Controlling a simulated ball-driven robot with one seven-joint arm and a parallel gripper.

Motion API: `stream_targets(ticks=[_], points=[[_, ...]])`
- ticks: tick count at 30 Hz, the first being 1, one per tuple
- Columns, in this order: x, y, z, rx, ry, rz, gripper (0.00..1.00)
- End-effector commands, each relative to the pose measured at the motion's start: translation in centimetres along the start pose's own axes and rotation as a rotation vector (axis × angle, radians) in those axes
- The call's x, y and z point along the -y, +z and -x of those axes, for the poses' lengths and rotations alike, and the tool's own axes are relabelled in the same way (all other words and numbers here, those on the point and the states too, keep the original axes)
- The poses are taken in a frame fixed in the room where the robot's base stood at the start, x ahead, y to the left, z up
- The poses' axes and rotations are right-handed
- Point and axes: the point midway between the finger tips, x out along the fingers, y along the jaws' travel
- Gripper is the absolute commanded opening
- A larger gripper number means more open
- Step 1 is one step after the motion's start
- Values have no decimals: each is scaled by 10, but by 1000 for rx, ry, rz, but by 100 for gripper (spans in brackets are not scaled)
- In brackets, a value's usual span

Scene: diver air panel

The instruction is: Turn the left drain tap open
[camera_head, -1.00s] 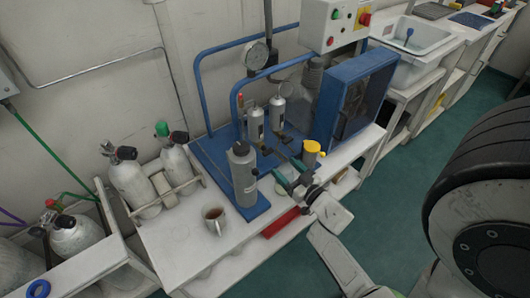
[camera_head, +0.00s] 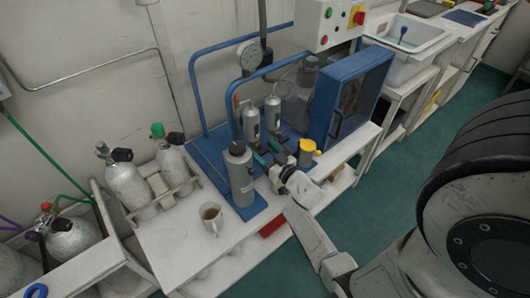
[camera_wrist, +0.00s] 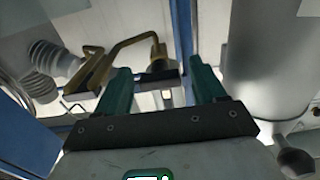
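My gripper (camera_head: 268,154) reaches in low in front of two small grey filter cylinders on the blue panel, the left one (camera_head: 251,121) and the right one (camera_head: 272,112). The drain taps below them are small and partly hidden behind my gripper in the head view. In the wrist view my gripper (camera_wrist: 162,85) has its green fingers apart. A brass tap with a bent lever (camera_wrist: 128,48) shows beyond and between the fingertips, with a dark bar near its right end. I cannot tell for sure which tap this is, or whether a finger touches it.
A large grey bottle (camera_head: 239,172) stands close to the left of my gripper. A yellow-topped cylinder (camera_head: 308,149) stands to its right. A mug (camera_head: 211,216) sits on the bench front. A blue-framed box (camera_head: 352,92) rises behind on the right.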

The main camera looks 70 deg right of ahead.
Motion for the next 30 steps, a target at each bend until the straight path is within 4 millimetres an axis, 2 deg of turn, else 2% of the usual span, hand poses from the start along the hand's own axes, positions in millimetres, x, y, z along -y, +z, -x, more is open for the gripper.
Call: stream_targets(ticks=[2,17,25,30], points=[[0,0,0,0,0,0,62],[0,0,0,0,0,0,14],[0,0,0,-1,0,29,14],[0,1,0,-1,0,106,14]])
